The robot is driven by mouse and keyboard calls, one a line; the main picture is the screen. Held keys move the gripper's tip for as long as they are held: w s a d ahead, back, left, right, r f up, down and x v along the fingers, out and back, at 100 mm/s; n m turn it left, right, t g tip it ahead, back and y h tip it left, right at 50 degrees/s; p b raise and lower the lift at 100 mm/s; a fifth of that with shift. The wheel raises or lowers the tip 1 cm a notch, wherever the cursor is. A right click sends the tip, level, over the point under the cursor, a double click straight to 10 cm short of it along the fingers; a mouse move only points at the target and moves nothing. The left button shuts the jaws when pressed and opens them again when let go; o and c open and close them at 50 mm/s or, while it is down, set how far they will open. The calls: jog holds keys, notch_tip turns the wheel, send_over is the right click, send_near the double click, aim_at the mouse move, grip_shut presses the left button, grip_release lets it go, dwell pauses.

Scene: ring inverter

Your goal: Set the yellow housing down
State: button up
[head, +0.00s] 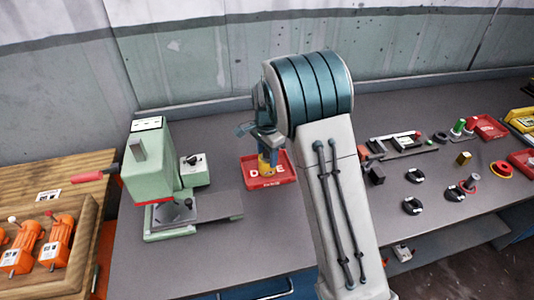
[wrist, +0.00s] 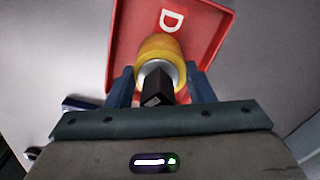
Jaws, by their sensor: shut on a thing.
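The yellow housing (wrist: 163,49) is a round yellow part with a metal ring and a dark block at its near end. In the wrist view it sits between the two blue fingers of my gripper (wrist: 160,85), which is shut on it. In the head view the yellow housing (head: 265,165) shows below my gripper (head: 266,150), over the red tray (head: 280,179) with white lettering. I cannot tell whether the housing touches the tray floor. My arm hides part of the bench to the right of the tray.
A green press (head: 150,172) stands left of the tray. Orange motors (head: 40,247) lie in a wooden holder at the far left. Several black rings (head: 413,206), a brass cylinder (head: 463,158) and another red tray (head: 487,127) are on the right. The bench in front of the tray is clear.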

jog(key=o, duration=1.2)
jog(key=shift+f, duration=0.15)
jog(key=shift+c, duration=0.2)
